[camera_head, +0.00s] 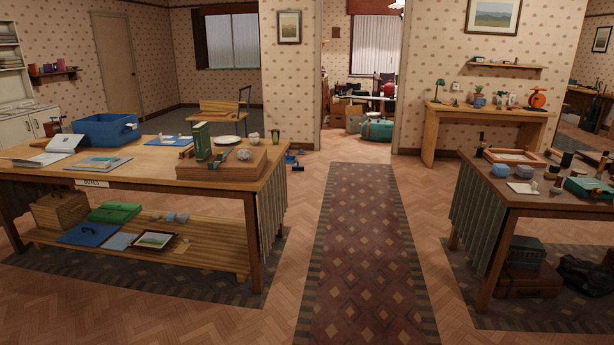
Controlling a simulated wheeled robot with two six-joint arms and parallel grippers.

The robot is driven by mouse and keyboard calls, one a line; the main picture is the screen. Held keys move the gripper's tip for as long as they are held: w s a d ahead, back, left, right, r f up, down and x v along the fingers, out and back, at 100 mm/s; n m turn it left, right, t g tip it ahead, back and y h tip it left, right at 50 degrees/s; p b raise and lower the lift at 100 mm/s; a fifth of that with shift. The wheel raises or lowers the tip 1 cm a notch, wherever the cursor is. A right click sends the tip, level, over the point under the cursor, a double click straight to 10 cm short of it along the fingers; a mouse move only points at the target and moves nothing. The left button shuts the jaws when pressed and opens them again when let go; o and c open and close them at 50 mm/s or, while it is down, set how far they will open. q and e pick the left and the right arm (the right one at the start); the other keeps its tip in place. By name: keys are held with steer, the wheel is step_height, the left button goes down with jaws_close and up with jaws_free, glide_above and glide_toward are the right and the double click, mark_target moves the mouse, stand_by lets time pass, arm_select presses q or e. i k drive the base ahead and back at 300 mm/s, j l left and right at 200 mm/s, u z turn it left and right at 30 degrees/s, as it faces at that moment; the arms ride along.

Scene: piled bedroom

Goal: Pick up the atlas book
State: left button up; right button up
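I cannot read any title, so I cannot tell which book is the atlas. A green book (202,141) stands upright on the left table (150,158), behind a brown wooden box (222,168) near the table's right end. A flat, pale greenish book or folder (97,164) lies near the table's front edge. A white open book or binder (64,144) lies at the far left, left of a blue crate (105,131). Neither of my grippers is in view.
A patterned runner (368,240) lies on clear floor between the left table and a dark right table (540,195) holding several small items. A lower shelf (135,240) under the left table holds boxes and folders. A doorway beyond shows a teal bag (378,130).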

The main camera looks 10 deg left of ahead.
mark_target(201, 134)
steer(key=i+u, duration=0.25)
steer(key=i, duration=0.3)
steer(key=i+u, duration=0.2)
steer(key=i, duration=0.4)
steer(key=i+l+u, duration=0.1)
steer(key=i+u, duration=0.15)
steer(key=i, duration=0.3)
